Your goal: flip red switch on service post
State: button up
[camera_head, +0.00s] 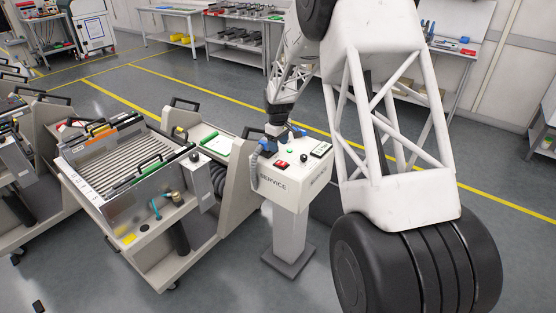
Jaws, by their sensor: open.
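The service post (288,194) is a pale box marked SERVICE on a grey column with a dark base plate. The red switch (281,163) sits on its top near the front left, with the lever's position too small to tell. My gripper (283,143) is over the back left of the post's top, behind the red switch. Its blue-tipped jaws are apart, with nothing seen between them. I see no contact with the switch, but the exact gap cannot be told.
A feeder trolley (163,253) stands close on the left. My large arm link stands at the right. Floor in front is clear.

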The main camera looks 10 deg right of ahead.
aim_at(278, 162)
jog(key=shift+w+f, duration=0.1)
jog(key=shift+f, duration=0.1)
dwell(0.3)
jog(key=shift+f, duration=3.8)
